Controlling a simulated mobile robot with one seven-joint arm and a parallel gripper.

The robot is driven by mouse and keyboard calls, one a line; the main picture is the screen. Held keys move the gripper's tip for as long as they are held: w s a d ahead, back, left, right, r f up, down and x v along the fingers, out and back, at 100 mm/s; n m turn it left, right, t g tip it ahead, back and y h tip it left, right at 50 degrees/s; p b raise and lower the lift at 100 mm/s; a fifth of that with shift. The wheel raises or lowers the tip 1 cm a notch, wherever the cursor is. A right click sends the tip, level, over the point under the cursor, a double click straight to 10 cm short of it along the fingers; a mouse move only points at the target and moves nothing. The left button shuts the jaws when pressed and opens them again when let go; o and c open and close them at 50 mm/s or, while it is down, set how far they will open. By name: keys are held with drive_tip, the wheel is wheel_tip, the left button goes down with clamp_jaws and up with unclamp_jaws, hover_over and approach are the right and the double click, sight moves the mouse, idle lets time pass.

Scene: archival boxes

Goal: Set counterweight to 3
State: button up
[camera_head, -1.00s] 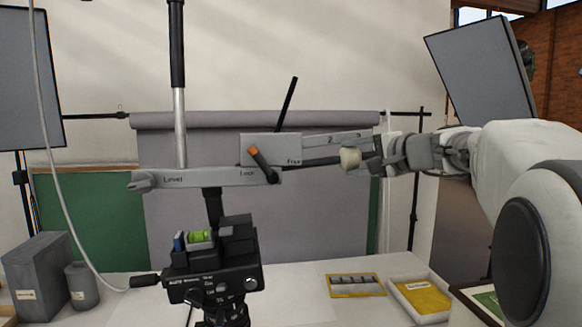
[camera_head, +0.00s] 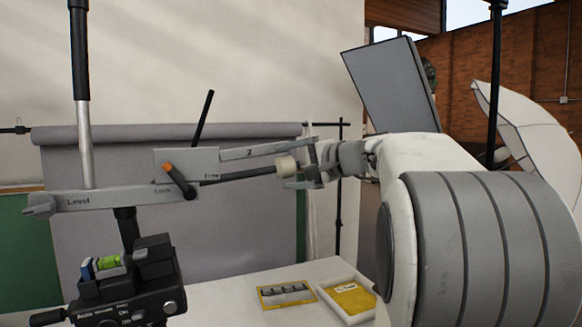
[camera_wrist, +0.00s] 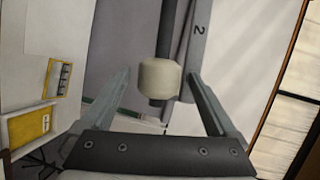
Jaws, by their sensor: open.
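The counterweight (camera_head: 287,165) is a cream cylinder on a dark rod (camera_head: 238,174). The rod runs right from a grey block with an orange-tipped lever (camera_head: 179,180) marked Lock and Free. A grey scale strip (camera_head: 265,149) with a 2 runs above the rod. The counterweight sits right of the 2, near the rod's right end. My gripper (camera_head: 303,167) is at the counterweight's right side. In the wrist view, the counterweight (camera_wrist: 159,77) lies between and just beyond the open fingers, with gaps on both sides. The 3 is not readable now.
A camera head with a green bubble level (camera_head: 108,262) stands at lower left below the grey arm marked Level (camera_head: 90,200). A yellow card (camera_head: 286,291) and a white tray (camera_head: 346,300) lie on the table. A dark thin rod (camera_head: 203,118) rises behind the block.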

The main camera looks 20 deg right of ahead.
drive_tip(key=shift+s, duration=0.1)
drive_tip(key=b+v, duration=0.2)
drive_tip(key=v, duration=1.5)
drive_tip(key=shift+s+d, duration=0.1)
